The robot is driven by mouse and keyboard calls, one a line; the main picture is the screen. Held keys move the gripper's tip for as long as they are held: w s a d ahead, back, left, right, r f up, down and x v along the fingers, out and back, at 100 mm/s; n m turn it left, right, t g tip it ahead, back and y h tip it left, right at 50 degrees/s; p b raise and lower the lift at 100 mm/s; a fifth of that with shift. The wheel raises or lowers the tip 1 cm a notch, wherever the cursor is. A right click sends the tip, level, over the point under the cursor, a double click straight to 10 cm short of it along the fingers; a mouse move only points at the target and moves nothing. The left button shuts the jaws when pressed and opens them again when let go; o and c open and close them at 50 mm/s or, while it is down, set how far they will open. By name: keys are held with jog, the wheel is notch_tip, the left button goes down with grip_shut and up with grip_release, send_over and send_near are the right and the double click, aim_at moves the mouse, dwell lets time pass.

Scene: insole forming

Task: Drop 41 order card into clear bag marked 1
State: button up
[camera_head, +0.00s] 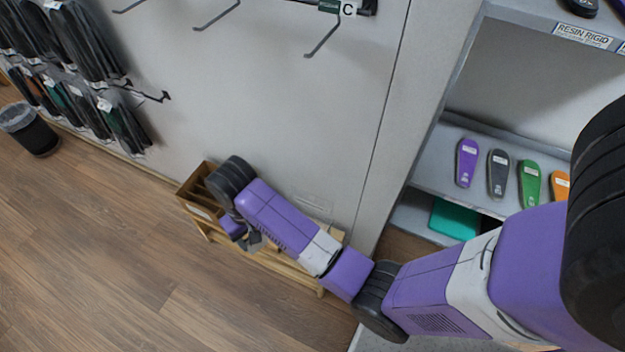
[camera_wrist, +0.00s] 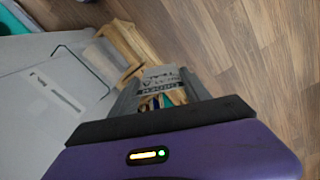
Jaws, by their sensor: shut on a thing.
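My gripper (camera_wrist: 158,88) is shut on a pale order card (camera_wrist: 158,78) in the wrist view. The card carries dark print that is upside down and only partly readable; I cannot confirm the number 41. In the head view my gripper (camera_head: 247,237) hangs low over a wooden rack (camera_head: 190,206) against the wall, and my arm covers part of the rack. The card cannot be made out clearly there. Behind the card, the wrist view shows yellow and green bits, too small to identify. I cannot make out a clear bag marked 1 in either view.
Dark packaged items (camera_head: 85,45) hang on wall hooks at the left, above a black bin (camera_head: 35,132). Empty hooks (camera_head: 322,40) stick out near a C label. A shelf (camera_head: 440,165) with coloured insoles stands at the right. The wooden floor (camera_head: 110,260) in front is clear.

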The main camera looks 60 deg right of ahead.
aim_at(308, 193)
jog(key=s+d+r+m+p, duration=0.2)
jog(key=d+m+p, duration=0.2)
jog(key=s+d+r+m+p, duration=0.2)
jog(key=s+d+m+p, duration=0.1)
jog(key=d+m+p, duration=0.1)
jog(key=s+d+r+m+p, duration=0.2)
jog(key=d+r+m+p, duration=0.1)
jog(key=d+m+p, duration=0.1)
jog(key=shift+s+d+p, duration=0.15)
jog(key=shift+d+p, duration=0.35)
jog(key=shift+p, duration=0.6)
jog(key=shift+s+d+m+p, duration=0.35)
jog(key=shift+d+m+p, duration=0.05)
jog(key=shift+m, duration=0.1)
jog(key=shift+d+f, duration=0.1)
jog(key=shift+f, duration=0.15)
